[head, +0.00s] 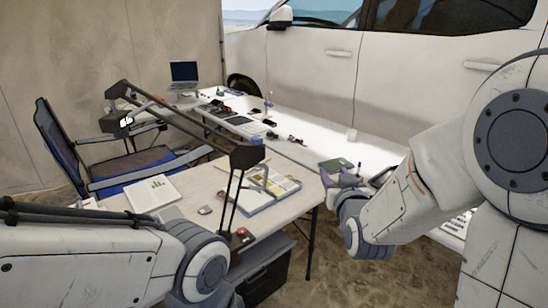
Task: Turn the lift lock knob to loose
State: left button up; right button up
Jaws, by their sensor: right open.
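A black jointed boom stand (178,118) rises from the near table, with a dark box-shaped head at its far left end. A small red part (241,231) shows on its base at the table's front edge. A dark block (247,157) sits at its upper joint, with a small blue-grey part (258,141) on top. I cannot tell which of these is the lift lock knob. My right gripper (336,179) is open, to the right of the stand and well apart from it, near the right end of the table. My left arm enters at lower left; its gripper is not visible.
An open book (270,193), a white chart sheet (153,194) and a mouse (204,210) lie on the near table. A long white table (320,148) with tools and a laptop (185,73) runs behind. A folding chair (120,158) stands left; a dark bin (265,276) sits below.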

aim_at(256, 139)
jog(key=z, duration=1.7)
jog(key=k, duration=1.15)
jog(key=u, duration=1.6)
jog(key=i, duration=1.2)
jog(key=u, duration=0.05)
